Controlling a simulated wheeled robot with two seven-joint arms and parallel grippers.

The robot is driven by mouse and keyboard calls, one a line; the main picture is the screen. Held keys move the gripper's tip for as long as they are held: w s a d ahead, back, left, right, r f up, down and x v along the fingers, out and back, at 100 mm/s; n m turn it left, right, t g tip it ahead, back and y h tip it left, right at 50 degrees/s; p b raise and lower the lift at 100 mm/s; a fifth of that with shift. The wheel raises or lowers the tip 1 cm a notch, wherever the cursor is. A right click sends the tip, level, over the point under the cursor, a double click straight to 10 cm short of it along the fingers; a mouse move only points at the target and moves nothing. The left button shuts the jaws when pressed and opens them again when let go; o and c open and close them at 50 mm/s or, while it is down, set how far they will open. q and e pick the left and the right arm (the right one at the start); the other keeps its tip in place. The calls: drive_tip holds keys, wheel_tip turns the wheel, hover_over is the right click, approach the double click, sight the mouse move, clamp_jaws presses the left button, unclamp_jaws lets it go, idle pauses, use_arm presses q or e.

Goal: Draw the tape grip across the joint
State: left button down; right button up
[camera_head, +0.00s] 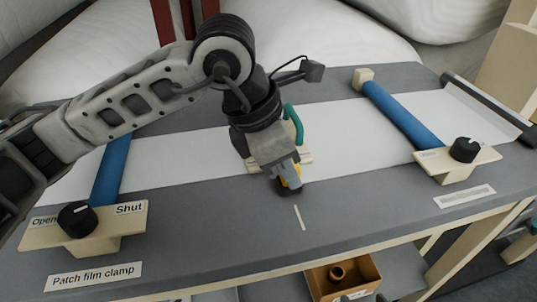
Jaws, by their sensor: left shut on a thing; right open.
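My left gripper (287,178) reaches in from the left and is shut on a small yellow and dark piece (291,184), probably the tape grip, low over the front edge of the white film strip (200,158). The jaws hide most of that piece. A teal curved part (295,122) and a cream block (306,160) show just behind the gripper. I cannot make out the joint in the film under the gripper. A short pale mark (299,217) lies on the grey bench top in front of it. My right gripper is not in view.
Blue clamp bars cross the strip at left (110,170) and right (402,115), each with a black knob. The left base reads "Open" and "Shut". A dark roller (490,105) lies at far right. An orange-brown bin (343,278) sits below the bench's front edge.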

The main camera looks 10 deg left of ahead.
use_arm(q)
drive_tip(key=shift+s+d, duration=0.15)
drive_tip(key=shift+s, duration=0.05)
drive_tip(key=c, duration=1.4)
unclamp_jaws()
drive_tip(key=shift+s, duration=0.1)
drive_tip(key=shift+c, duration=0.2)
drive_tip(key=shift+r, duration=0.2)
drive_tip(key=v, duration=1.5)
drive_tip(key=shift+a+r, duration=0.25)
drive_tip(key=shift+a, duration=0.05)
